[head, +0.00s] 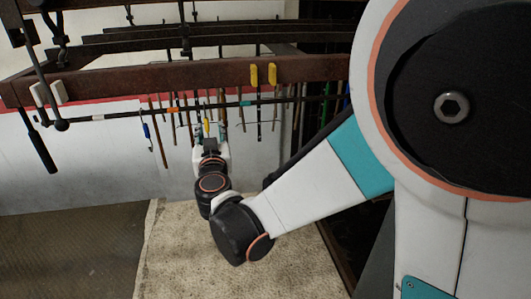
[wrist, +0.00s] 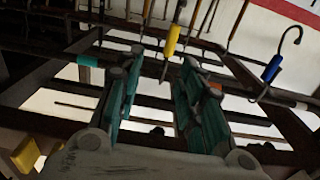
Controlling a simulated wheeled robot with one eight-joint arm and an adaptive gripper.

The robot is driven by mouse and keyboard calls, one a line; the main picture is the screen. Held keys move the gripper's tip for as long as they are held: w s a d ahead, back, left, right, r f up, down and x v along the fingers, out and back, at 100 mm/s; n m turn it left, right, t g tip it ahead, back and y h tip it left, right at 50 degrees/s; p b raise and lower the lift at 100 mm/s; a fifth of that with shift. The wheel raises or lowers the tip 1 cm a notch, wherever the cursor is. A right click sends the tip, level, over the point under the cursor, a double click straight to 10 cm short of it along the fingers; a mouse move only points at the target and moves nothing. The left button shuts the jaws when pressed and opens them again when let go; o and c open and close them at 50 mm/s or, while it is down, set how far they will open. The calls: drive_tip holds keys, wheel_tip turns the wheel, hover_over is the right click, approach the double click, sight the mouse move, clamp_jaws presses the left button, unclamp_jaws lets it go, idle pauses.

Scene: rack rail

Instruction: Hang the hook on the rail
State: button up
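A metal hook with a blue sleeve (wrist: 271,69) and a curved end is at the upper right of the wrist view. In the head view a blue-sleeved piece (head: 146,130), likely the same hook, is at the thin dark rail (head: 100,116), left of my gripper (head: 209,134). In the wrist view my gripper (wrist: 155,100) is open, with a clear gap between its teal-padded fingers. A yellow-sleeved tool (wrist: 171,40) shows beyond that gap, its thin end appearing between the fingertips; I see no grip on it. How the hook meets the rail is unclear.
Several thin tools (head: 160,145) hang along the rail on both sides of my gripper. A brown beam (head: 170,78) runs above, with yellow clips (head: 263,74) and white clips (head: 48,93). A pale wall (head: 70,170) stands behind. The floor (head: 180,250) below looks clear.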

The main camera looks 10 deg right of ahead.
drive_tip(key=w+d+f+b, duration=0.3)
drive_tip(key=d+f+b, duration=0.2)
drive_tip(key=d+f, duration=0.4)
drive_tip(key=w+d+f+b, duration=0.3)
drive_tip(key=d+f, duration=0.7)
drive_tip(key=d, duration=0.5)
drive_tip(key=shift+y+b, duration=0.3)
drive_tip(key=shift+b, duration=0.55)
drive_tip(key=shift+d+r, duration=0.1)
idle(0.6)
